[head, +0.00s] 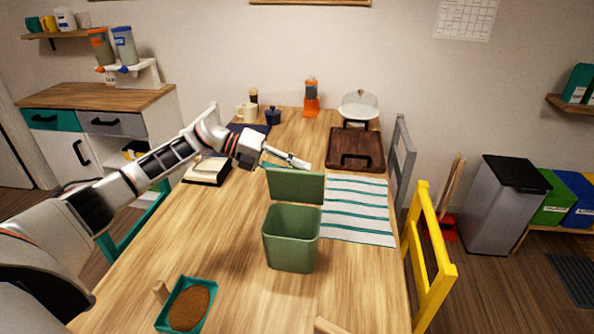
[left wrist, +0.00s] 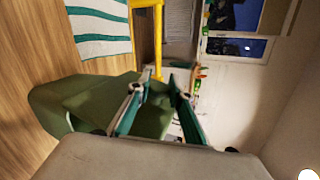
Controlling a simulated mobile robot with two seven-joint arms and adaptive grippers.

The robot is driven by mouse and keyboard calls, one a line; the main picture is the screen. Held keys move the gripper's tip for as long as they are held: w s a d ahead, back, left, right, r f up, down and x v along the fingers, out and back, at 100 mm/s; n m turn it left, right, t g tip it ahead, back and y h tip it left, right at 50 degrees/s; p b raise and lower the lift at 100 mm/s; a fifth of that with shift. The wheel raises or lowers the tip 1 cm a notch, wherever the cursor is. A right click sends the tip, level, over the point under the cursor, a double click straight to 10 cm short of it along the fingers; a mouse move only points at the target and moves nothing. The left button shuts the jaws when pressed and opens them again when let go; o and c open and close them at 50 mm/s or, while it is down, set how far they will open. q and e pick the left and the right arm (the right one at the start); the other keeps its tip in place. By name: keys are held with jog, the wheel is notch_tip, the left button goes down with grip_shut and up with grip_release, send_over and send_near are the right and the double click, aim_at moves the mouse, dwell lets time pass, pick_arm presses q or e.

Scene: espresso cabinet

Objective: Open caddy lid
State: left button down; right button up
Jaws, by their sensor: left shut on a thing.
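The green caddy (head: 291,240) stands on the wooden table, its top open toward me. Its flat green lid (head: 296,188) stands up at the back of the opening, roughly upright. My left gripper (head: 303,165) reaches in from the left and is at the lid's top edge, shut on the lid. In the left wrist view, the gripper's two fingers (left wrist: 157,105) are at the green lid (left wrist: 90,100); the exact contact is hard to see. My right gripper is not in view.
A striped cloth (head: 357,210) lies right of the caddy, with a dark wooden tray (head: 357,150) behind it. A teal container of brown grounds (head: 189,306) is at the front left. A yellow chair (head: 432,250) stands at the right edge.

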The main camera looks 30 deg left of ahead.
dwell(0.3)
pick_arm(q)
jog(key=c, duration=1.8)
grip_release()
jog(key=v, duration=1.2)
jog(key=shift+s+f, duration=0.1)
jog(key=shift+f, duration=0.05)
